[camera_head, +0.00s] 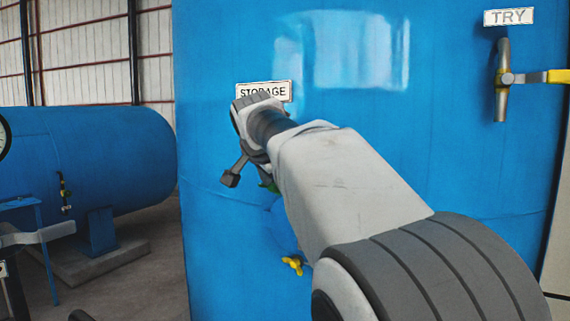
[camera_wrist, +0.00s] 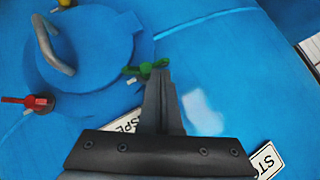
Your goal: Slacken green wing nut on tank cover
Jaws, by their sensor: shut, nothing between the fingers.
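The green wing nut (camera_wrist: 147,68) sits at the rim of the round blue tank cover (camera_wrist: 92,62) in the wrist view. In the head view only a bit of green (camera_head: 272,187) shows beside my arm, which hides most of the cover. My gripper (camera_wrist: 160,80) is shut, with its fingertips right at the wing nut and overlapping it in the picture. Nothing is held between the fingers. Whether the tips touch the nut, I cannot tell. My gripper also shows in the head view (camera_head: 231,179), in front of the tank.
A red wing nut (camera_wrist: 24,100) and a curved grey handle (camera_wrist: 50,45) are on the cover. A yellow wing nut (camera_head: 293,264) shows below my arm. The STORAGE sign (camera_head: 279,90) is above the cover; a TRY valve (camera_head: 502,80) is at upper right.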

